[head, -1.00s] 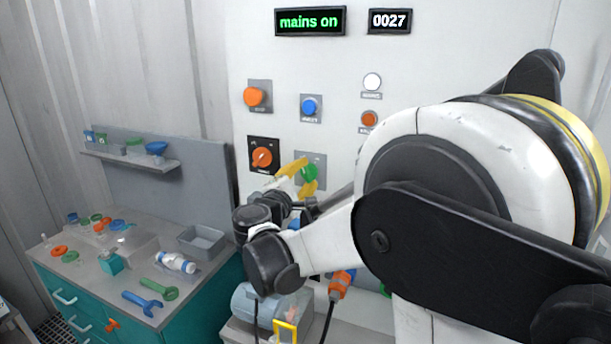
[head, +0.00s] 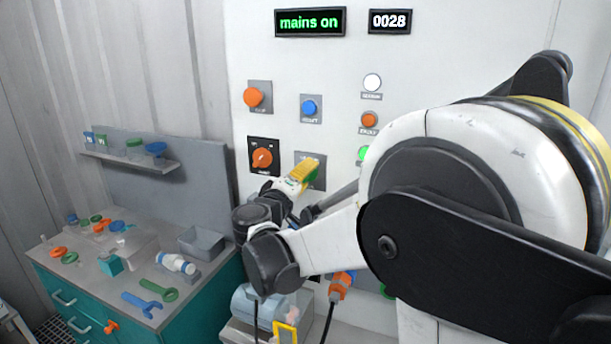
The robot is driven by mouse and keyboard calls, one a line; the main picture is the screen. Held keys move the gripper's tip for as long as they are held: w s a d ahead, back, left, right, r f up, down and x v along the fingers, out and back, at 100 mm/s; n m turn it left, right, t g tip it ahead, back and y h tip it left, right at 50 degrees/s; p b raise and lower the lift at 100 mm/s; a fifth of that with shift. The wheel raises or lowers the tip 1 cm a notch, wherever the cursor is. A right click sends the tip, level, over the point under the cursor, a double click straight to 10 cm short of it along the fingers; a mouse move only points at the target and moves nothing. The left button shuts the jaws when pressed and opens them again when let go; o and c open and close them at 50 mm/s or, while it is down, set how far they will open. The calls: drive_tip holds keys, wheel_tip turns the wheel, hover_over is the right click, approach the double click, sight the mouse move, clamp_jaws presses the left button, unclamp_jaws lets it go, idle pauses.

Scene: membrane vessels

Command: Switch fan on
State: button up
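The wall panel (head: 335,55) carries the controls. A grey plate (head: 317,182) sits right of the orange rotary switch (head: 262,158). My gripper (head: 303,172), with yellow fingers, is in front of this plate. A green lamp (head: 363,154) shows beside my arm, partly at the arm's edge. The labels are too small to read, so I cannot tell which control is the fan's.
An orange button (head: 253,97), a blue button (head: 309,108), a white lamp (head: 372,82) and a small orange lamp (head: 369,119) are above. Displays read "mains on" (head: 309,22) and "0028" (head: 389,21). A bench (head: 205,292) with tools stands left. My arm hides the panel's right.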

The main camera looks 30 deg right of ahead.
drive_tip(key=shift+m, duration=0.5)
drive_tip(key=shift+r, duration=0.1)
drive_tip(key=o, duration=1.2)
drive_tip(key=v, duration=1.2)
drive_tip(key=shift+d, duration=0.1)
